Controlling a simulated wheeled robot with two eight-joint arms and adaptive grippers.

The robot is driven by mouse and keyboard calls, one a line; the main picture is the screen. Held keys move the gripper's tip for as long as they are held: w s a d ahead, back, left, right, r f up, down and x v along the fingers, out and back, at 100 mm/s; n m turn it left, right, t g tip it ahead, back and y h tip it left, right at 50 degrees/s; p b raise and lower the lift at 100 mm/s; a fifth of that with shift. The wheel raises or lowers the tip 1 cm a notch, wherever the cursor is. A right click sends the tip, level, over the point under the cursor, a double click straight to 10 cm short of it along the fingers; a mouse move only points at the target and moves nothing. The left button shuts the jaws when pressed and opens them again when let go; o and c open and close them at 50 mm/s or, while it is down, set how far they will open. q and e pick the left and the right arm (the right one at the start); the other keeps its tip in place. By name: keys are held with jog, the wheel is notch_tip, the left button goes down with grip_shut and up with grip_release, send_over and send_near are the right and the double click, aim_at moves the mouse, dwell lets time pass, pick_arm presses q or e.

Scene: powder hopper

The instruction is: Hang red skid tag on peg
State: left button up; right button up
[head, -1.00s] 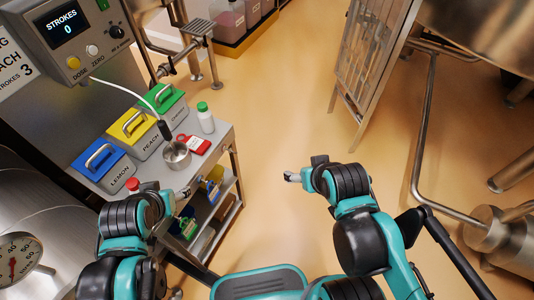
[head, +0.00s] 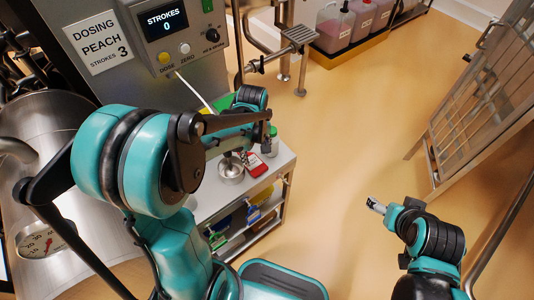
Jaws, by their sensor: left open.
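The red tag (head: 256,163) lies flat on the top of the steel cart (head: 276,173), to the right of a small metal cup (head: 231,172). My left arm now reaches over the cart. Its gripper (head: 246,154) is open and points down close to the tag, small and partly covered by the forearm; I cannot tell whether it touches the tag. My right gripper (head: 376,205) is off to the right over open floor, with nothing visible in it; its finger gap is too small to read. I cannot make out a peg.
A white bottle (head: 270,145) stands behind the tag. The dosing panel (head: 190,42) reads STROKES 0, beside a sign (head: 97,42) reading DOSING PEACH STROKES 3. A metal gate (head: 475,105) stands at right. The middle floor is clear.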

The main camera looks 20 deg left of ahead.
aim_at(258, 168)
pick_arm(q)
jog(key=shift+w+f, duration=0.25)
jog(key=shift+f, duration=0.1)
notch_tip(258, 168, down, 3)
jog(key=shift+s+r+b, duration=0.1)
jog(key=shift+r+b, duration=0.05)
jog(key=shift+b, duration=0.5)
notch_tip(258, 168, down, 5)
jog(key=b, duration=0.2)
jog(key=shift+d+b, duration=0.1)
jog(key=shift+b, duration=0.25)
jog(key=shift+r, duration=0.1)
jog(key=c, duration=0.8)
